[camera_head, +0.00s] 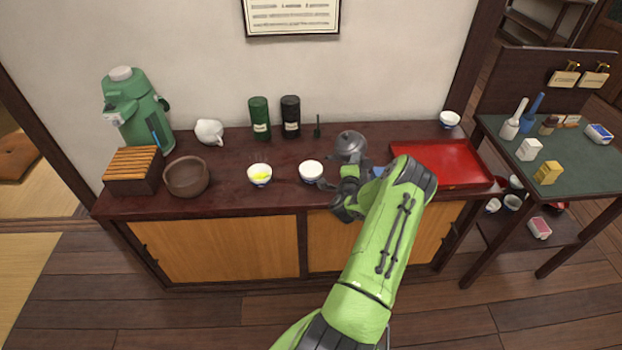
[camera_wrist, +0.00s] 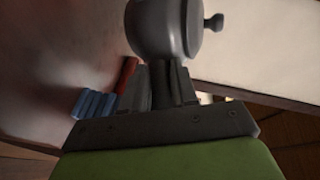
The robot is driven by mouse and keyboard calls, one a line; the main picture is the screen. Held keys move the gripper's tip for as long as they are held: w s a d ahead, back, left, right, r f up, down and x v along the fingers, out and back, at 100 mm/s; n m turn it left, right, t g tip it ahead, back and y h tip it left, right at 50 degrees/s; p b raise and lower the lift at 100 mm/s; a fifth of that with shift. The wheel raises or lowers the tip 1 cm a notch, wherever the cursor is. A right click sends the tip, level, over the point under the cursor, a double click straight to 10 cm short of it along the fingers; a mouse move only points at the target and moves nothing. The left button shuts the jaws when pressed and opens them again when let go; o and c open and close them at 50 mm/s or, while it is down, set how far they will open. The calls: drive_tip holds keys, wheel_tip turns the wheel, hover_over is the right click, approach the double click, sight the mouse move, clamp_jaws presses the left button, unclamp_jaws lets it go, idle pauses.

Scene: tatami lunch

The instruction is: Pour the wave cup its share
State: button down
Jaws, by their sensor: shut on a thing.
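My gripper (camera_head: 350,172) is shut on a grey teapot (camera_head: 349,146) at the middle right of the dark cabinet top. In the wrist view the fingers (camera_wrist: 160,85) grip its narrow handle, and the round body (camera_wrist: 160,28) and a knob show beyond. The pot looks about upright in the head view; its spout is hard to make out. A small white cup (camera_head: 311,167) with a blue-marked base stands just left of my gripper; its inside looks pale. Another cup (camera_head: 259,183), further left, holds yellow-green liquid. I cannot tell which cup has the wave pattern.
Green (camera_head: 259,117) and black (camera_head: 290,115) canisters stand at the wall. A white pitcher (camera_head: 208,131), brown bowl (camera_head: 187,177), slatted box (camera_head: 133,170) and green dispenser (camera_head: 135,110) fill the left.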

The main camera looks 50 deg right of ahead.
sight(353, 149)
drive_tip(key=shift+w+a+f+h+b, duration=0.2)
drive_tip(key=shift+a+h+b, duration=0.15)
drive_tip(key=shift+b, duration=0.4)
drive_tip(key=shift+w+a+r+n+t+h+b, duration=0.15)
drive_tip(key=shift+w+a+r+n+h+b, duration=0.15)
drive_tip(key=shift+a+r, duration=0.25)
drive_tip(key=shift+w+a+r+n+t+h+b, duration=0.15)
drive_tip(key=shift+a+r+n, duration=0.25)
drive_tip(key=shift+r, duration=0.2)
drive_tip(key=shift+a+r, duration=0.15)
drive_tip(key=shift+r, duration=0.05)
drive_tip(key=shift+d+r+n+h+b, duration=0.3)
drive_tip(key=shift+d+n+b, duration=0.15)
drive_tip(key=shift+b, duration=0.35)
drive_tip(key=shift+w+d+r+n+b, duration=0.15)
drive_tip(key=shift+n+b, duration=0.3)
drive_tip(key=shift+b, duration=0.45)
